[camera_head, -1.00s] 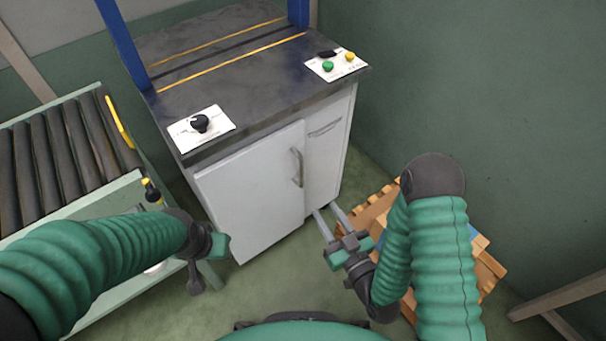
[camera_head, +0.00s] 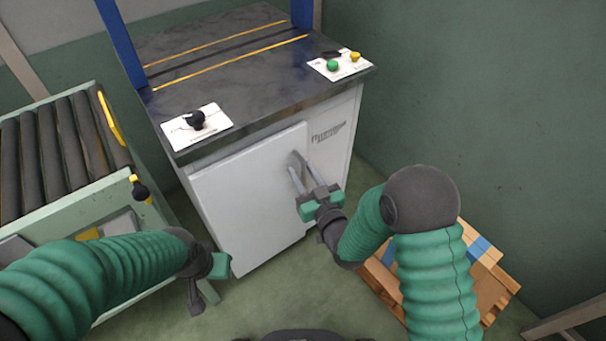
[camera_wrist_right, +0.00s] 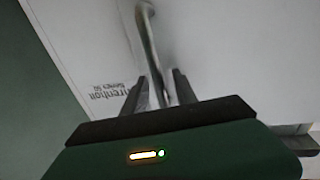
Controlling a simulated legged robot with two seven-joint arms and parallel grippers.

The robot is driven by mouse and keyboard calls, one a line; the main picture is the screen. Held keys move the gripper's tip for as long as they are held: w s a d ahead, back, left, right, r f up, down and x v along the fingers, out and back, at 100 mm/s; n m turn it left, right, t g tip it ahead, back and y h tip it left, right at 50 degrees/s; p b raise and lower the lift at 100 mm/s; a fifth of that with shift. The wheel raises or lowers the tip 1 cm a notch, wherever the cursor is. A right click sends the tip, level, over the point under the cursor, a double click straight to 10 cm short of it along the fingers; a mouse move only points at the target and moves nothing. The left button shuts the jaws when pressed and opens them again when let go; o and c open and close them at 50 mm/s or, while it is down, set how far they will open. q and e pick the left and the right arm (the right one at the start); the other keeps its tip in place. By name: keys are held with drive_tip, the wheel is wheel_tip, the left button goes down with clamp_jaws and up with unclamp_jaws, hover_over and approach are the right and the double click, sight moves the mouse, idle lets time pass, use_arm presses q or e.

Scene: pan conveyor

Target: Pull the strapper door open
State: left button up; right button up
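The strapper door (camera_head: 245,200) is a white panel on the front of the strapper cabinet and looks closed. Its grey bar handle (camera_head: 297,161) is near the door's right edge, its lower part partly hidden by my gripper. My right gripper (camera_head: 305,178) is at the handle with its two fingers apart. In the right wrist view the handle (camera_wrist_right: 148,35) runs down between the fingers of the right gripper (camera_wrist_right: 157,88); firm contact cannot be made out. My left gripper (camera_head: 207,283) hangs low in front of the cabinet's left side, away from the door; its finger opening is unclear.
The dark strapper top (camera_head: 225,55) carries a black knob (camera_head: 196,119) and green and yellow buttons. A roller conveyor (camera_head: 60,150) stands at left. A wooden pallet (camera_head: 490,285) lies on the floor at right. Green floor is clear before the door.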

drive_tip(key=shift+c, duration=0.3)
clamp_jaws()
idle(1.1)
